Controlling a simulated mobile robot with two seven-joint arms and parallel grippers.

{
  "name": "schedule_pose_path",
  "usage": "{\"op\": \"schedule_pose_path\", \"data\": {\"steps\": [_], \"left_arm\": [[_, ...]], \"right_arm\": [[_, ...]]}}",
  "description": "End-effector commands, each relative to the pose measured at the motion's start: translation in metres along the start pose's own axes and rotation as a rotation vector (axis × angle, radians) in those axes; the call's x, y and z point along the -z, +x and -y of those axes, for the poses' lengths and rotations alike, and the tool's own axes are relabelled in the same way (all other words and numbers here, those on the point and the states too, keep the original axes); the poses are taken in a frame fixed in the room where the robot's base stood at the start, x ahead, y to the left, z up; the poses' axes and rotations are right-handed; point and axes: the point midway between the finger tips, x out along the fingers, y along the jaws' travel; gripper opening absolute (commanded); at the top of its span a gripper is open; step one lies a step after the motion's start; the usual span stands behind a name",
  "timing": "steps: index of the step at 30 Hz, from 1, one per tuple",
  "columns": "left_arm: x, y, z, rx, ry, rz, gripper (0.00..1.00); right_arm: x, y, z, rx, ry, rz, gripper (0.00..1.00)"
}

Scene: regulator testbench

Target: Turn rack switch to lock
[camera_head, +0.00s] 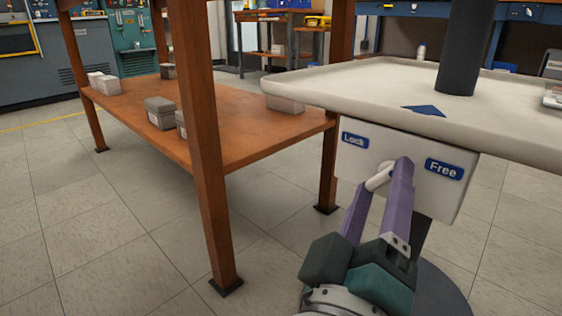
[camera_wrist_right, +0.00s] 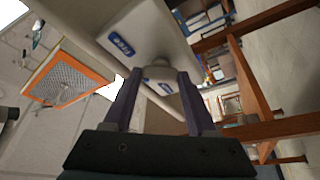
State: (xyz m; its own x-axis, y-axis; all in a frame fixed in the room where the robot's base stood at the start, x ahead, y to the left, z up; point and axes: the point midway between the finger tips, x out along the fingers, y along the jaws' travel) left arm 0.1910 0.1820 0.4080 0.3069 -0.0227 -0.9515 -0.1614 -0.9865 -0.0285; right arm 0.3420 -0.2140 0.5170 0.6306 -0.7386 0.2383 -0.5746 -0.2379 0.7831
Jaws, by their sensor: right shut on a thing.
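The rack switch is a small white lever (camera_head: 377,180) on the front of a white box (camera_head: 400,158) under the white rack top. A blue "Lock" label (camera_head: 354,140) is at the box's upper left and a blue "Free" label (camera_head: 443,169) is at its right. My right gripper (camera_head: 384,177) has its purple fingers on either side of the lever and is shut on it. In the right wrist view the lever (camera_wrist_right: 158,73) shows between the fingertips, partly hidden by them. Its exact angle is hard to tell. My left gripper is not in view.
The white rack top (camera_head: 340,88) overhangs the box, with a dark post (camera_head: 467,45) rising from it. A wooden shelf (camera_head: 235,125) with several grey boxes stands to the left, its near leg (camera_head: 207,170) close by. The floor between is clear.

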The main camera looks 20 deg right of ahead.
Motion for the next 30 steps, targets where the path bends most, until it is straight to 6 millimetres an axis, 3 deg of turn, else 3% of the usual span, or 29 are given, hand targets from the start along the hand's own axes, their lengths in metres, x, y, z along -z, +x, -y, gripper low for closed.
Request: {"op": "schedule_pose_path", "data": {"steps": [30], "left_arm": [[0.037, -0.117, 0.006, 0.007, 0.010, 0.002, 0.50]], "right_arm": [[0.007, 0.003, -0.012, 0.361, -0.865, 0.002, 0.02]]}}
